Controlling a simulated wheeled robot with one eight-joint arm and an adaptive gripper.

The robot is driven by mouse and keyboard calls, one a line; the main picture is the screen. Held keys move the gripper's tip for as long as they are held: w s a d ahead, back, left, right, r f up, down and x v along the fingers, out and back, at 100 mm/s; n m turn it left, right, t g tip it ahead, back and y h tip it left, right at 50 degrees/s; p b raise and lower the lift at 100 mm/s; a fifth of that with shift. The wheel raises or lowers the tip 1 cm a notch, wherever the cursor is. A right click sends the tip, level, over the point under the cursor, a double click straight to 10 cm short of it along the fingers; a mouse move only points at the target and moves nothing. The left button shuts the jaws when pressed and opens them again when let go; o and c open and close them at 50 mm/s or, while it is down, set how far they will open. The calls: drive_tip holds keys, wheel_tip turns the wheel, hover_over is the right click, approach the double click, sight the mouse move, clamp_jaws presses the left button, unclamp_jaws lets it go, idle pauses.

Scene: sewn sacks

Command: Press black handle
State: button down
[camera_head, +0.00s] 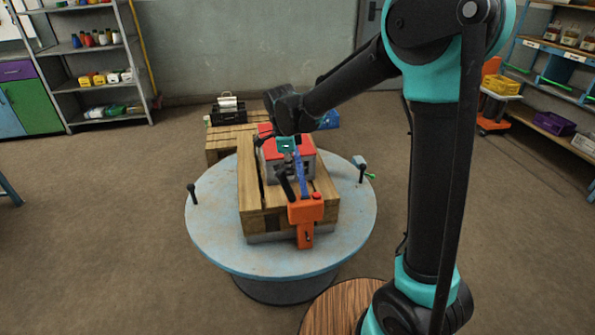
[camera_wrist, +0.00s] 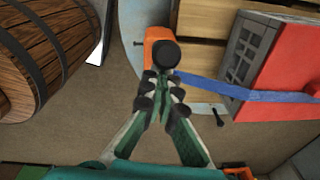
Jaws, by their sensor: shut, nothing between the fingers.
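The black handle (camera_head: 285,185) slants up from an orange device (camera_head: 305,213) at the front of a wooden crate. In the wrist view its round black end (camera_wrist: 164,53) sits just beyond my fingertips, in front of the orange body (camera_wrist: 158,35). A blue strap (camera_head: 301,180) runs from the device over a red-topped grey box (camera_head: 305,160); the strap also shows in the wrist view (camera_wrist: 230,92). My gripper (camera_head: 287,160) is shut and empty, close to the handle's end. I cannot tell whether it touches the handle.
The wooden crate (camera_head: 250,200) stands on a round pale-blue table (camera_head: 215,235) with small black posts at its edge. Another wooden crate (camera_head: 222,150) stands behind. A barrel (camera_wrist: 35,50) is at left in the wrist view.

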sight(279, 173)
drive_tip(key=shift+s+a+f, duration=0.15)
drive_tip(key=shift+s+a, duration=0.1)
drive_tip(key=shift+a, duration=0.55)
drive_tip(key=shift+s+a+f, duration=0.15)
drive_tip(key=shift+s+a, duration=0.05)
drive_tip(key=shift+a, duration=0.7)
